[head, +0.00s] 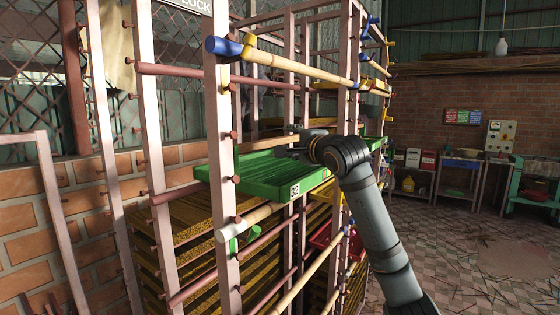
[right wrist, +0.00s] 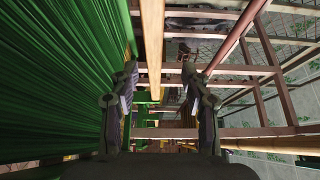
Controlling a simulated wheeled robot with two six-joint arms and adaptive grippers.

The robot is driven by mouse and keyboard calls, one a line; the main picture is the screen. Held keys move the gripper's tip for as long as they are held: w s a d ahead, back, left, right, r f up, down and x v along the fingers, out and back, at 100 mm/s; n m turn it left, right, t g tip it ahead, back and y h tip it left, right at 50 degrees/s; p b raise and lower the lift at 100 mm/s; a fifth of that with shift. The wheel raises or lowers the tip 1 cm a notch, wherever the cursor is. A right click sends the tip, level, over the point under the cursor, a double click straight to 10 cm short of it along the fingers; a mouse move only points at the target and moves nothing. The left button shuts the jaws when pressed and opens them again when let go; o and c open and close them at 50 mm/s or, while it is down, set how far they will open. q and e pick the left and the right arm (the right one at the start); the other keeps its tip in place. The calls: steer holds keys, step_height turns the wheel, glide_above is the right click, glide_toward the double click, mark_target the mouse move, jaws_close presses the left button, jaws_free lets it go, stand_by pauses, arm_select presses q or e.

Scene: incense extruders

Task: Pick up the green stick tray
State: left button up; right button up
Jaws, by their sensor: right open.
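The green stick tray (head: 246,177) lies in the pale metal rack at mid height, with a small "92" label (head: 294,190) on its front edge. The tray's ridged green surface (right wrist: 60,75) fills the left side there, close beside the left finger. I cannot tell whether they touch. My left gripper is not in view.
Rack posts (head: 222,150) stand in front of the tray, and a wooden rail with a blue end (head: 285,64) runs above it. A pale rail (head: 241,220) and several brown trays (head: 185,245) are below. Open tiled floor (head: 450,250) lies to the right.

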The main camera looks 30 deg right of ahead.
mark_target(282, 141)
steer(key=shift+w, duration=0.75)
steer(key=shift+w+d+f, duration=0.1)
steer(key=shift+w+f, duration=0.1)
steer(key=shift+w, duration=0.1)
steer(key=shift+w+d+r+p, duration=0.1)
steer(key=shift+w+r+p, duration=0.05)
steer(key=shift+w+p, duration=0.5)
steer(key=w, duration=0.1)
steer(key=w+p, duration=0.2)
steer(key=shift+w+d+f, duration=0.2)
steer(key=shift+d+f, duration=0.1)
steer(key=shift+w+f, duration=0.1)
steer(key=shift+c, duration=1.4)
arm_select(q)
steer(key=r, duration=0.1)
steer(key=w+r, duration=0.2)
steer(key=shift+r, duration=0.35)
arm_select(e)
jaws_close()
